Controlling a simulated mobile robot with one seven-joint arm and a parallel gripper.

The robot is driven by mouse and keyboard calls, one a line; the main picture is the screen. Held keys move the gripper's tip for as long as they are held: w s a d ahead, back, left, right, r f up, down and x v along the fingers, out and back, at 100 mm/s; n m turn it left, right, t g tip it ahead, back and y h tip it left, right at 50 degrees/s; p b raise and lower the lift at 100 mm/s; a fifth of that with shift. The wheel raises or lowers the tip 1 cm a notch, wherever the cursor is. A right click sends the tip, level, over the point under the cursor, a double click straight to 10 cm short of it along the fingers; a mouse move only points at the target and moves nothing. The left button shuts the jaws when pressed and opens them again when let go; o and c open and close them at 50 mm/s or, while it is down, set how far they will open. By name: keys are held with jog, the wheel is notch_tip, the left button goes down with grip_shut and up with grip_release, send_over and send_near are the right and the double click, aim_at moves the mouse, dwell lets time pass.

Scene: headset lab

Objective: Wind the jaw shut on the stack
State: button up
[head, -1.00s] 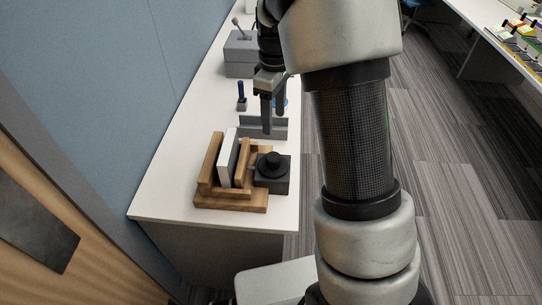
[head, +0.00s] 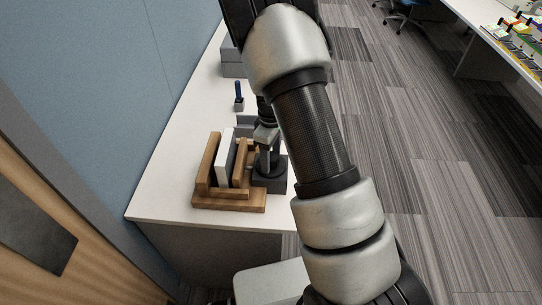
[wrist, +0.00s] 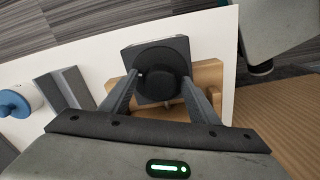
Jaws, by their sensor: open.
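A wooden press (head: 204,190) stands near the front end of the white bench, with a white stack (head: 224,160) upright between its fixed wooden wall and the wooden jaw (head: 241,163). Whether the jaw touches the stack is hard to tell. A dark block with a round black knob (head: 277,172) sits at the right side of the press; the knob (wrist: 163,74) also shows in the wrist view. My gripper (head: 267,170) is open and over the knob. In the wrist view my fingers (wrist: 160,90) stand on either side of it. Contact with the knob cannot be told.
A grey angled bracket (wrist: 62,90) and a blue-topped round item (wrist: 13,103) lie beside the press in the wrist view. A blue-handled tool in a small stand (head: 239,98) and a grey box (head: 233,60) are farther back. The bench front corner (head: 160,208) is clear.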

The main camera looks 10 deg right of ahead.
jog(key=c, duration=1)
jog(key=shift+c, duration=0.2)
jog(key=shift+m, duration=0.3)
jog(key=m+b, duration=0.1)
jog(key=m, duration=0.2)
jog(key=shift+m, duration=0.3)
jog(key=m, duration=0.4)
jog(key=shift+b, duration=0.3)
jog(key=m, duration=0.6)
jog(key=shift+m, duration=0.4)
jog(key=m+p, duration=0.1)
jog(key=m, duration=0.5)
jog(key=shift+m, duration=0.3)
